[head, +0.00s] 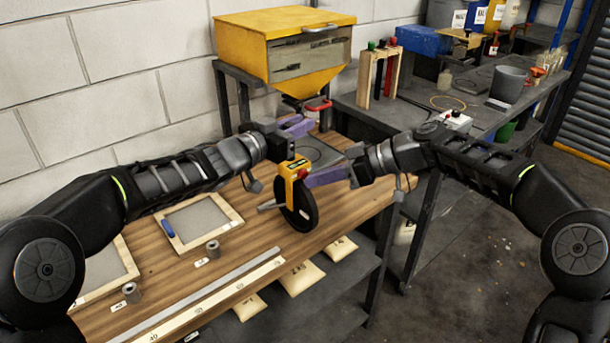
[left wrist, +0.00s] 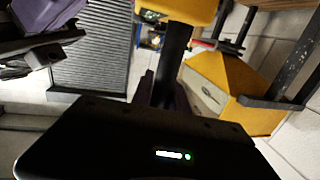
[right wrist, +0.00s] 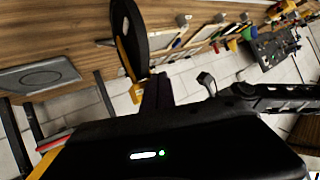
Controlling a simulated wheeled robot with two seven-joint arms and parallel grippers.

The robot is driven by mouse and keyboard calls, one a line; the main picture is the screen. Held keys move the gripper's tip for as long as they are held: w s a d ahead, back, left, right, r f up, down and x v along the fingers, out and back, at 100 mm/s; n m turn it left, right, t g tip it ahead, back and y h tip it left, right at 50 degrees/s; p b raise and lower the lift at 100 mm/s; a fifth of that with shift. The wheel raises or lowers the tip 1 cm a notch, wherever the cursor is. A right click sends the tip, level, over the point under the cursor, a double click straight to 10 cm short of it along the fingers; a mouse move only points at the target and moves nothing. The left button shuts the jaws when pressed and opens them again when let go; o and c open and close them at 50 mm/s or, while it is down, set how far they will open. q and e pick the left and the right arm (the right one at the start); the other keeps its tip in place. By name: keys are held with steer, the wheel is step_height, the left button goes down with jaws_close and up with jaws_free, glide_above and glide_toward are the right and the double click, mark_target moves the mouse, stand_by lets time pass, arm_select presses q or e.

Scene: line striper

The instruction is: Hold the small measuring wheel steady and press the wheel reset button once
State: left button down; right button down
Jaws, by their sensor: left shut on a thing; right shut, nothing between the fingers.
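The small measuring wheel has a black wheel (head: 299,211) below a yellow body (head: 289,187), with a red button (head: 303,173) near the body's top. It is roughly upright at the bench's right edge; I cannot tell if it touches the top. My left gripper (head: 290,130) is shut on its dark handle, which also shows as a black post in the left wrist view (left wrist: 178,50). My right gripper (head: 310,181) is shut and empty, its tips beside the yellow body just below the button; contact is unclear. The black wheel also shows in the right wrist view (right wrist: 130,38).
The wooden bench (head: 340,205) holds framed screens (head: 201,220), small grey cylinders (head: 212,247) and long strips (head: 215,300). A yellow hopper (head: 285,45) stands behind. A dark side table (head: 480,115) at the right carries a bucket (head: 509,82) and tools.

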steer(key=shift+w+a, duration=0.25)
steer(key=shift+w, duration=0.15)
stand_by(0.8)
steer(key=shift+s, duration=0.1)
steer(key=shift+s+d, duration=0.5)
steer(key=shift+s, duration=0.15)
steer(key=shift+s+d, duration=0.1)
steer(key=s+d, duration=0.1)
steer(key=s, duration=0.1)
steer(key=s+d, duration=0.1)
steer(key=s, duration=0.1)
steer(key=shift+d, duration=0.4)
steer(key=shift+w, duration=0.1)
stand_by(0.5)
arm_select(q)
steer(key=c, duration=1.2)
jaws_free()
